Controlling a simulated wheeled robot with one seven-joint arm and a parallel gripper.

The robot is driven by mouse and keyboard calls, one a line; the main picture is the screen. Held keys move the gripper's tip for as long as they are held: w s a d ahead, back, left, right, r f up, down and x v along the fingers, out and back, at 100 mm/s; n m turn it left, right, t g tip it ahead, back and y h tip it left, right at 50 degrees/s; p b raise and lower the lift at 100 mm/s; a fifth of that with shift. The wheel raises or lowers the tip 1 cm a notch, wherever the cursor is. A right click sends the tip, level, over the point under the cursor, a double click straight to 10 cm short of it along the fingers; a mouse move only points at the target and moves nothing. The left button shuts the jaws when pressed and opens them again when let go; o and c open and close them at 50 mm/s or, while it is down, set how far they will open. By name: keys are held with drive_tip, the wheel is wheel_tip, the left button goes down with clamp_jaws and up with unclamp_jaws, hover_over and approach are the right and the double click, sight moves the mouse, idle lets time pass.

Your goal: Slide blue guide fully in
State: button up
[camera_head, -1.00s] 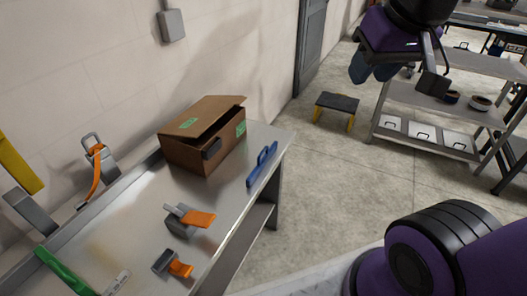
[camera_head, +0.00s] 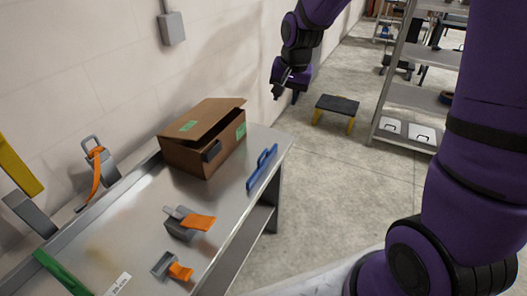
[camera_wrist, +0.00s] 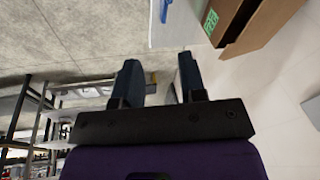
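The blue guide (camera_head: 262,166) lies along the right edge of the metal bench (camera_head: 145,232), right of the cardboard box. It has a raised handle. It also shows at the top of the wrist view (camera_wrist: 165,9), partly cut off. My gripper (camera_head: 285,92) is in the air beyond the bench's far end, above the level of the box and apart from the guide. In the wrist view its two dark fingers (camera_wrist: 160,75) stand apart with nothing between them.
A cardboard box (camera_head: 203,140) with a tilted lid stands at the bench's far end by the wall. Orange-strapped grey dispensers (camera_head: 187,222) and a green piece (camera_head: 62,272) are nearer. A step stool (camera_head: 337,108) and shelving (camera_head: 405,100) stand beyond on open floor.

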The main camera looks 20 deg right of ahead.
sight(263, 154)
drive_tip(key=w+a+f+m, duration=0.1)
drive_tip(key=w+f, duration=0.1)
drive_tip(key=f, duration=0.6)
drive_tip(key=w+a+f+m, duration=0.1)
drive_tip(key=w+f, duration=0.2)
drive_tip(key=f, duration=0.6)
drive_tip(key=w+a+f+m+g+y, duration=0.1)
drive_tip(key=w+f, duration=0.2)
drive_tip(key=f, duration=0.5)
drive_tip(key=shift+w+a+f, duration=0.1)
drive_tip(key=shift+a+f, duration=0.2)
clamp_jaws()
